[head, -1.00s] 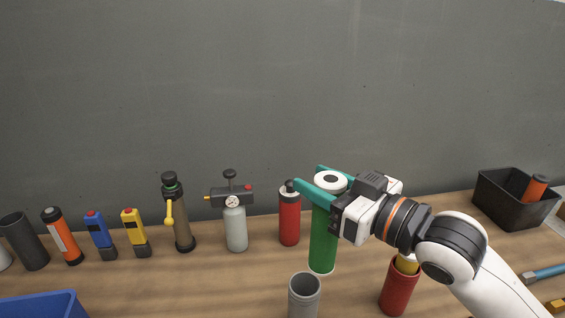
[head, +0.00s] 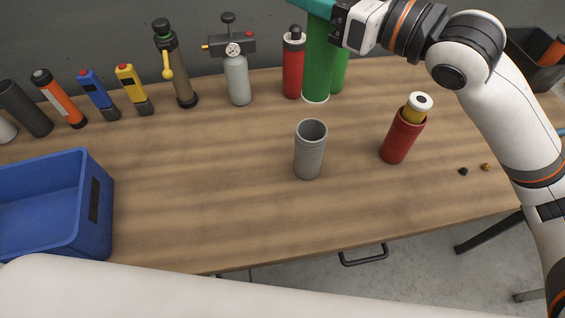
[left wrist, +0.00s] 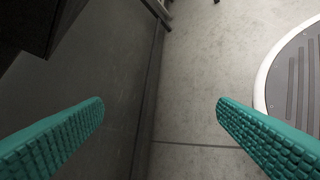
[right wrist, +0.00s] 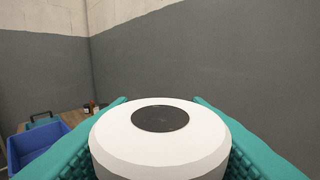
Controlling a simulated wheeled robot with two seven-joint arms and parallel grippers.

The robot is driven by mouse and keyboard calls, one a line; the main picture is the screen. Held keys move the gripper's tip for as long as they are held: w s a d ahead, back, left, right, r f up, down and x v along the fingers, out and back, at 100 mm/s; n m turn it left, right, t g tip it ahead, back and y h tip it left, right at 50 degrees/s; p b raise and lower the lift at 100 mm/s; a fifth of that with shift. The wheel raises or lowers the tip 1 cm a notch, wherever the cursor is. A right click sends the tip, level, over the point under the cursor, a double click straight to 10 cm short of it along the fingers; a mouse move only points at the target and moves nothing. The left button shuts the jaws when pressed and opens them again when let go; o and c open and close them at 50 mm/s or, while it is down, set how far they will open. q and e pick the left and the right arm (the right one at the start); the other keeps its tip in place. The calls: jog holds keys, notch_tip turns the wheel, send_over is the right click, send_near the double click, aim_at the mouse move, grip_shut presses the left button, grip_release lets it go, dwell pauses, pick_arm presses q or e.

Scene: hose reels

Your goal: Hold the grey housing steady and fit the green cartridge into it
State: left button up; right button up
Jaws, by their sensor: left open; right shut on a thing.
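The grey housing (head: 308,158) is a hollow cylinder. It stands upright with its open top up near the middle of the table. The green cartridge (head: 317,62) is upright behind it and apart from it, with a pale rim at its lower end. My right gripper (right wrist: 160,125) is shut on the cartridge's upper end; its white cap (right wrist: 160,150) with a dark disc fills the right wrist view. In the head view the top of the cartridge is cut off. My left gripper (left wrist: 160,115) is open and empty in the left wrist view, with floor beyond it.
A second green cylinder (head: 340,72) stands behind the held cartridge. A red housing (head: 398,140) with a yellow cartridge (head: 416,108) in it stands to the right. A blue bin (head: 85,225) is at left. Several tools line the back. The table around the grey housing is clear.

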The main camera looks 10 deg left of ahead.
aim_at(318, 125)
pick_arm(q)
jog(key=d+r+m+h, duration=0.5)
jog(key=d+r+m, duration=0.1)
jog(key=r+m, duration=0.25)
jog(key=s+d+r+m+g+h, duration=0.35)
jog(key=s+r+m+g, duration=0.3)
jog(key=r+m, duration=0.25)
jog(key=s+d+r+m+g+h, duration=0.2)
jog(key=s+d+r+m+g, duration=0.35)
jog(key=s+r+m, duration=0.35)
jog(key=w+a+r+n+t+y, duration=0.1)
jog(key=w+r+n+t, duration=0.75)
jog(key=w+n, duration=0.35)
jog(key=w+a+r+n+t+y, duration=0.1)
jog(key=w+r+n+t+y, duration=0.1)
jog(key=w+r+n+t, duration=0.75)
jog(key=w+d+f+n+y, duration=0.1)
jog(key=w+n, duration=0.4)
jog(key=w, duration=0.1)
jog(key=w+d+f+n+y, duration=0.1)
jog(key=w+d+n+y, duration=0.1)
jog(key=w+n, duration=0.3)
jog(key=w+d+f+n+y, duration=0.1)
jog(key=w+d+n+y, duration=0.1)
jog(key=w+n, duration=0.3)
jog(key=shift+w+d+n, duration=0.25)
jog(key=shift+w+n, duration=0.15)
jog(key=shift+w, duration=0.55)
